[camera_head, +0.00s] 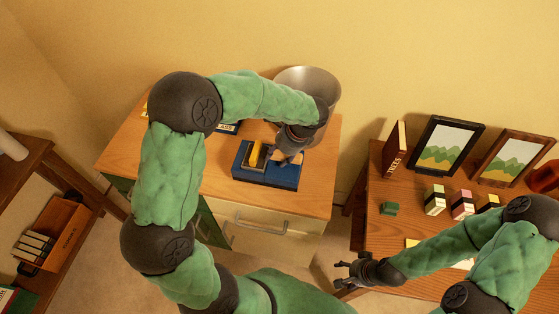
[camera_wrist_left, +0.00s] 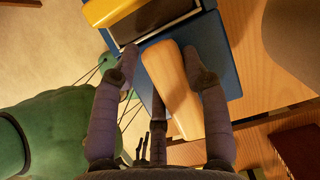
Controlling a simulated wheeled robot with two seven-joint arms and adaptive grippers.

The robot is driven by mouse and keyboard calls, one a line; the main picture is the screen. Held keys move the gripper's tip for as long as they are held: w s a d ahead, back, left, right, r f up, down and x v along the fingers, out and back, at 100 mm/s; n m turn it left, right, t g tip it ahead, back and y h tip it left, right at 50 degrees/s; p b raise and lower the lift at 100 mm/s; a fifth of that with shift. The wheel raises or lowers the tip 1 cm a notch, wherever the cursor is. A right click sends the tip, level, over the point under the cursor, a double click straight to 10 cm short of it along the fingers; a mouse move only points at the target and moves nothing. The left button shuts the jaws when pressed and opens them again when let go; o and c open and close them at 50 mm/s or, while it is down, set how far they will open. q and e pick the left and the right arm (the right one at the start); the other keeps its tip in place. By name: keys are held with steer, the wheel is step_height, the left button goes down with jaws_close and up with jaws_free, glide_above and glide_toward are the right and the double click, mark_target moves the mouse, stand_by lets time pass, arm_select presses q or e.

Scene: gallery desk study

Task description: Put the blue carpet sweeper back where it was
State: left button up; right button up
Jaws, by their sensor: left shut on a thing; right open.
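The blue carpet sweeper (camera_head: 267,181) is a flat blue block with a yellow part, a dark framed panel and a wooden grip. It is at the wooden cabinet top's front right; whether it touches the top is unclear. Its blue body (camera_wrist_left: 224,62) also shows in the left wrist view. My left gripper (camera_head: 289,156) is shut on the wooden grip, with fingers on both sides of it in the left wrist view (camera_wrist_left: 165,75). My forearm and wrist hide part of the cabinet top behind. My right gripper (camera_head: 347,272) is open and empty, beside the right desk's front left corner.
A metal bin (camera_head: 310,80) stands behind my left wrist. A blue labelled item (camera_head: 229,128) lies partly hidden behind my left arm. The right desk (camera_head: 385,235) carries framed pictures (camera_head: 447,145), a book (camera_head: 396,150) and small blocks (camera_head: 434,200). A shelf (camera_head: 25,160) is at left.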

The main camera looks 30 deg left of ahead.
arm_select(q)
steer(key=shift+w+f+b, duration=0.2)
steer(key=shift+f+b, duration=0.05)
steer(key=shift+f, duration=0.7)
steer(key=shift+w+f+b, duration=0.2)
steer(key=shift+f, duration=0.75)
steer(key=shift+f, duration=0.1)
steer(key=o, duration=1.1)
steer(key=shift+f, duration=0.1)
steer(key=p+v, duration=0.2)
steer(key=v, duration=1)
